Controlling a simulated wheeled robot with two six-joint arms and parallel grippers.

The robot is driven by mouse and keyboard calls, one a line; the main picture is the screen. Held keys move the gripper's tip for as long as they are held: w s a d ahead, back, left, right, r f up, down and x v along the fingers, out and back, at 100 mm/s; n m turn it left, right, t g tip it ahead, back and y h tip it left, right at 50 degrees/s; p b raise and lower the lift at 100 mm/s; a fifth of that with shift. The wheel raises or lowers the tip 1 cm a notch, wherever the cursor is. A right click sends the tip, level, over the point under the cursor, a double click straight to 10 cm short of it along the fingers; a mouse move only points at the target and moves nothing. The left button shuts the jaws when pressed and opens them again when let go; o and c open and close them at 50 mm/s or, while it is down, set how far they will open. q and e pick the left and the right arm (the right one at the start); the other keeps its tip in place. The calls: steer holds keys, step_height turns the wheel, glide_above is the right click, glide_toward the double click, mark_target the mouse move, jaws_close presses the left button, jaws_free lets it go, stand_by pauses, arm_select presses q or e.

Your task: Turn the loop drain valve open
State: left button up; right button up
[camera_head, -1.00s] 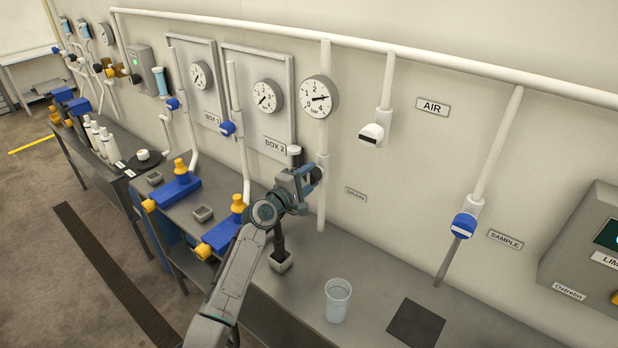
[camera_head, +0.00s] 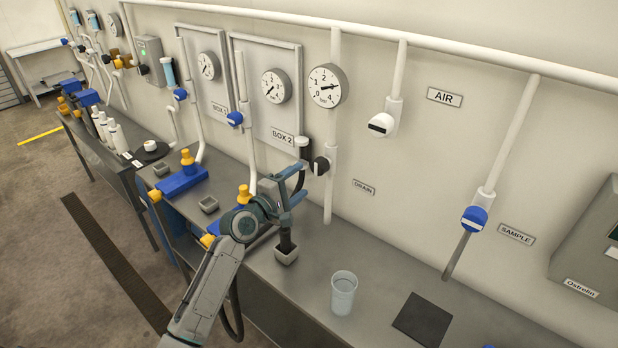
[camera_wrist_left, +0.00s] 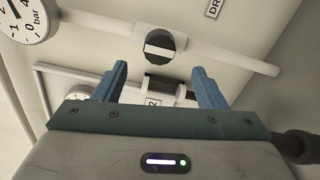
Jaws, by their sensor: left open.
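The loop drain valve is a black round knob (camera_head: 321,165) on the white vertical pipe (camera_head: 329,205) under a gauge, left of the DRAIN label (camera_head: 363,187). In the left wrist view the knob (camera_wrist_left: 160,43) shows a white bar, roughly along the pipe. My left gripper (camera_head: 293,185) is open and empty, in front of the wall and slightly left of and below the knob. In the left wrist view its blue fingers (camera_wrist_left: 160,72) are spread, with the knob beyond the tips and apart from them. My right gripper is not in view.
A black fitting with a white cap (camera_head: 303,149) sits just left of the knob. Below my gripper a dark piece stands in a grey holder (camera_head: 286,257). A clear cup (camera_head: 343,293) and a dark mat (camera_head: 422,319) are on the bench. The AIR (camera_head: 383,124) and SAMPLE (camera_head: 474,219) valves are to the right.

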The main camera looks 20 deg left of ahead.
arm_select(q)
steer(key=v, duration=0.2)
steer(key=shift+s, duration=0.35)
steer(key=shift+a, duration=0.1)
